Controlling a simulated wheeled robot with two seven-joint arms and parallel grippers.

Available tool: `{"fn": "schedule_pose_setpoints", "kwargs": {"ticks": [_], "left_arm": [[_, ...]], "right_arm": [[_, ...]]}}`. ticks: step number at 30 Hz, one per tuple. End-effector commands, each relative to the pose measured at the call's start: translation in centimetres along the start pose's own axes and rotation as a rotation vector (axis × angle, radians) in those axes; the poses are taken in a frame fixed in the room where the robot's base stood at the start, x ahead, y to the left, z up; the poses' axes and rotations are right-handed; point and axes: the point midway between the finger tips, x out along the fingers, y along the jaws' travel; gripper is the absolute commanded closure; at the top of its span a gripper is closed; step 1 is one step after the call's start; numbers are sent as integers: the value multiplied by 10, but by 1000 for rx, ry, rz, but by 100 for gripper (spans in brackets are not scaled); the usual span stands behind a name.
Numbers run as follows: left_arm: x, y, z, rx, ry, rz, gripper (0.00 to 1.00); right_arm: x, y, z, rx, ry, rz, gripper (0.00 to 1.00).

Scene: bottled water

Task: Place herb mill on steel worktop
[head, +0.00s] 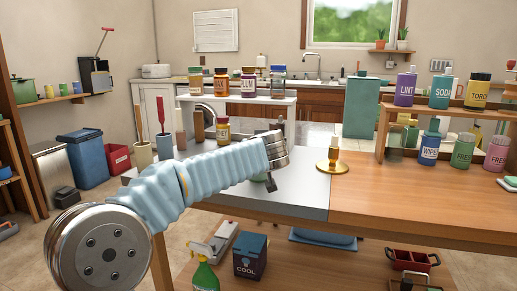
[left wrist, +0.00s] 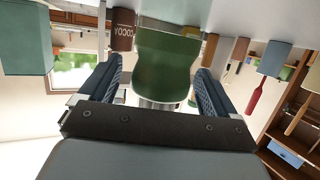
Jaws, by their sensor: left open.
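In the left wrist view, which looks upside down, a green rounded body with a metal band, likely the herb mill (left wrist: 165,58), stands between the fingers of my left gripper (left wrist: 158,75). The fingers are open, with gaps on both sides of it. Its wide end meets the pale surface at the top of that picture. My right gripper is not in view.
A brass candle holder (head: 330,166) stands right of my gripper. A raised shelf (head: 236,98) with several jars is behind my arm. A brown jar (left wrist: 122,30) is near the mill. The wooden tabletop (head: 420,205) to the right is clear in front.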

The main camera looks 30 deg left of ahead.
Motion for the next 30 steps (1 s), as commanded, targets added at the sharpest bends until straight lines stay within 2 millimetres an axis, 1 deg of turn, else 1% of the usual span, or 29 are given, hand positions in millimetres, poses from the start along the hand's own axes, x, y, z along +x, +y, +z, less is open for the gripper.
{"fn": "schedule_pose_setpoints", "kwargs": {"ticks": [4,5,8,15,18,21,25,30], "left_arm": [[-2,0,-5,1,0,0,9],[-4,0,-3,0,1,1,9],[-21,0,-1,-2,3,3,9],[-78,0,-1,-2,3,4,9],[-98,0,-1,-1,2,2,9],[-111,0,-2,0,0,1,9],[-120,0,-2,0,0,0,9],[-121,0,-2,0,0,0,9]], "right_arm": [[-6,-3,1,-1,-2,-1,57],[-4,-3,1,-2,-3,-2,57],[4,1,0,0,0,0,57],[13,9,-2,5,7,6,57],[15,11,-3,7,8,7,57],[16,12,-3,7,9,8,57],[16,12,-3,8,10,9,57],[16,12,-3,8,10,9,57]]}}
